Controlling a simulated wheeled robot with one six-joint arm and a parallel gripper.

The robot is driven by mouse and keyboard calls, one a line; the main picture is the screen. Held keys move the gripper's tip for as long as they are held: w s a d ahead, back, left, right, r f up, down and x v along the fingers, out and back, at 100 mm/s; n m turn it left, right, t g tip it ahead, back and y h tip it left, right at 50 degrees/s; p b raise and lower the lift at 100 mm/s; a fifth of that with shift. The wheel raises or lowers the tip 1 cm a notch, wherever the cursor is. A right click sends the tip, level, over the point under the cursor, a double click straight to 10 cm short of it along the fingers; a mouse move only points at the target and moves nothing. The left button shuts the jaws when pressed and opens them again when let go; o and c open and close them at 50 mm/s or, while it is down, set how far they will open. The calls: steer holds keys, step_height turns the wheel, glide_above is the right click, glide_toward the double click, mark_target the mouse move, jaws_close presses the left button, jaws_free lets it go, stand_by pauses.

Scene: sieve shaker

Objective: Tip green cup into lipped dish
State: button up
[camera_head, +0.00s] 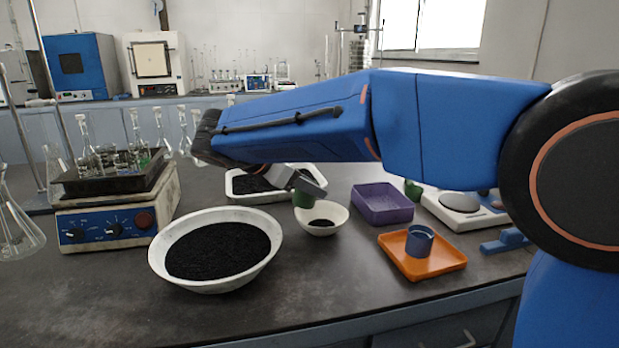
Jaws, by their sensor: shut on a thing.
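The green cup (303,200) is held in my gripper (308,187), whose jaws are shut on it. The cup is partly covered by the gripper, so its rim, its contents and its exact tilt cannot be told. It is over or just behind the left rear rim of a small white dish (340,217), which looks like the lipped dish. A small patch of black grains (321,223) lies in the bottom of this dish. Whether cup and dish touch cannot be told.
A large white bowl of black grains (164,270) stands front left. A white tray (238,190) is behind. A purple bin (383,214), an orange tray (442,263) with a blue cup (419,242), and a scale (461,216) stand right. A shaker (105,222) with glassware is left.

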steer(key=y, duration=0.1)
steer(key=g+y, duration=0.1)
steer(key=y, duration=0.1)
steer(key=m+y, duration=0.1)
steer(key=shift+w+d+f+g+y, duration=0.1)
steer(key=shift+d+f+g+y, duration=0.05)
steer(key=shift+d+g+y, duration=0.25)
steer(key=y, duration=0.2)
steer(key=m+g+y, duration=0.1)
steer(key=shift+w+d+f+y, duration=0.1)
steer(key=shift+d+f+y, duration=0.2)
steer(key=shift+f+y, duration=0.1)
steer(key=y, duration=0.2)
steer(key=d+f+g+y, duration=0.1)
steer(key=y, duration=0.1)
steer(key=shift+w+f+m, duration=0.15)
steer(key=shift+m, duration=0.25)
steer(key=shift+w+d+f+m+g+y, duration=0.1)
steer(key=shift+d+m+g+y, duration=0.1)
steer(key=shift+y, duration=0.55)
steer(key=shift+s+d+m+g+y, duration=0.1)
steer(key=shift+g+y, duration=0.1)
steer(key=shift+y, duration=0.6)
steer(key=shift+w+d+f+m+g+y, duration=0.1)
steer(key=shift+g+y, duration=0.1)
steer(key=shift+y, duration=0.55)
steer(key=shift+r, duration=0.1)
